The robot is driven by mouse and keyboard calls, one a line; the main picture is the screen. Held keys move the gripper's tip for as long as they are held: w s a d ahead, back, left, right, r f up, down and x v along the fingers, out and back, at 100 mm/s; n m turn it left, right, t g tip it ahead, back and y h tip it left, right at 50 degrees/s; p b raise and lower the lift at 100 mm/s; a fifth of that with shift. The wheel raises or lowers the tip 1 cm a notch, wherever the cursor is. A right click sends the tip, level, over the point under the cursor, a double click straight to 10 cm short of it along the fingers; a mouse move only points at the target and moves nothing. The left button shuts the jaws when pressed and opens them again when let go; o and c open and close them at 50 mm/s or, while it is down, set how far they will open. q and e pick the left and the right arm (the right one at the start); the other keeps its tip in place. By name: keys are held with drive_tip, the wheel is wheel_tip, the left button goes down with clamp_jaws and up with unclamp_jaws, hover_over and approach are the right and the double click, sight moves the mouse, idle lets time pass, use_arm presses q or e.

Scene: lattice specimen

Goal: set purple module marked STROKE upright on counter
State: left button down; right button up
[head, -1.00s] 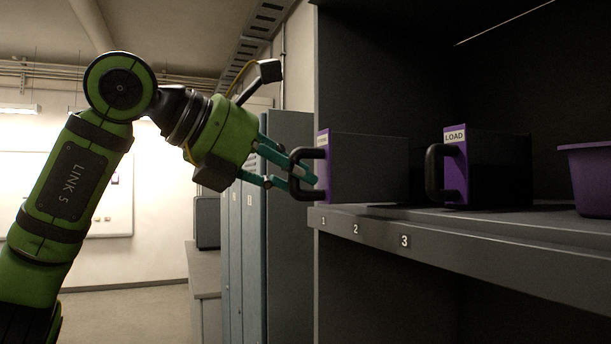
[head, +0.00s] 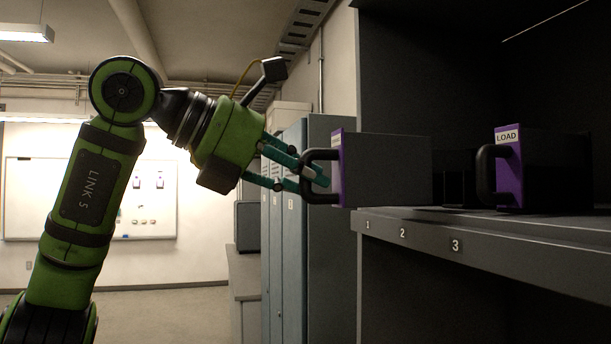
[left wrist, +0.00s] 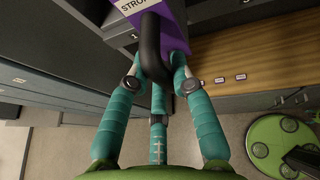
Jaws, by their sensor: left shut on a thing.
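The purple module marked STROKE (head: 388,170) has a purple front face, dark grey sides and a black loop handle. Its front sticks out past the edge of the shelf (head: 470,237), and its rear is still over the shelf. I cannot tell whether it touches the shelf. My left gripper (head: 318,178) is shut on its handle. In the left wrist view the module (left wrist: 172,22) shows part of its label, "STRO", and the handle lies between the teal fingers (left wrist: 158,80). A grey counter (head: 243,265) stands behind, beside the lockers. My right gripper is out of view.
A second purple module, marked LOAD (head: 509,170), stands on the shelf to the right. Blue-grey lockers (head: 318,200) stand behind my gripper. The left wrist view shows a wooden surface (left wrist: 235,52) with small white labels. Space left of the shelf is open.

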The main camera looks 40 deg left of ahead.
use_arm(q)
drive_tip(key=shift+s+a, duration=0.1)
drive_tip(key=s+a, duration=0.4)
drive_tip(key=s, duration=0.2)
drive_tip(key=shift+a+p, duration=0.3)
drive_tip(key=shift+a, duration=0.1)
idle(0.3)
